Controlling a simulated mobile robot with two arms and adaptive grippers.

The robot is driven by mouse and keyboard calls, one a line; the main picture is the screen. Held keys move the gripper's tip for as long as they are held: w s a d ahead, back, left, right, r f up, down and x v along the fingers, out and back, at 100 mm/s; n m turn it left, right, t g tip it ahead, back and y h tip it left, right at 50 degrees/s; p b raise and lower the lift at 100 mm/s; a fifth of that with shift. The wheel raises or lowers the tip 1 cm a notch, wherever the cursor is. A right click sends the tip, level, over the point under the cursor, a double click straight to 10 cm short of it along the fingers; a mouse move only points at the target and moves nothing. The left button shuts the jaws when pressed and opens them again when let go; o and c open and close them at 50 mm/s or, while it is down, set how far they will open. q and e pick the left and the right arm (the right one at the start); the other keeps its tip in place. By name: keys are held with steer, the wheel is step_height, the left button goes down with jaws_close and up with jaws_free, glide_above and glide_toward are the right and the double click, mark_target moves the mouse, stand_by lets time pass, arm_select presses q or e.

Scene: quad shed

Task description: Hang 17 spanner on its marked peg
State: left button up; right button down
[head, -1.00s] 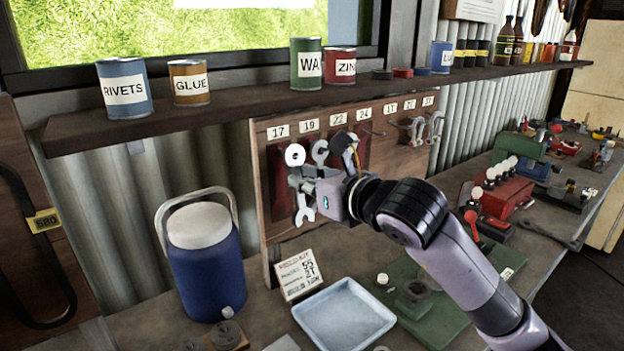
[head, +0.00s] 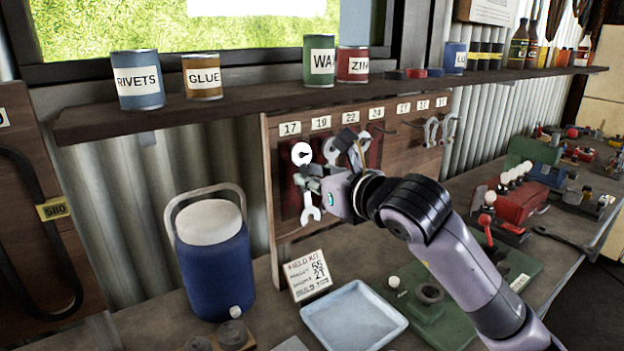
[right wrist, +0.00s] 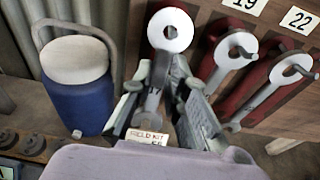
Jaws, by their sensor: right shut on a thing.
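The 17 spanner (head: 311,212) hangs roughly upright in front of the pegboard (head: 284,232), below the 17 label (head: 289,129). Its pale ring end (head: 301,154) is at the top and its open jaw at the bottom. A small dark mark shows in the ring; I cannot tell whether the peg passes through it. My right gripper (head: 318,184) is shut on the spanner's shank. In the right wrist view the spanner's ring (right wrist: 170,30) stands above my right gripper's fingers (right wrist: 168,90). The marked peg is not clearly visible. My left gripper is not in view.
Neighbouring spanners hang at 19 (right wrist: 235,50) and 22 (right wrist: 292,70), close to the right. A blue cooler (head: 212,262) stands left of the board. A shelf with tins (head: 137,80) runs above.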

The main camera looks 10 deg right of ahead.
steer(key=c, duration=1.5)
jaws_free()
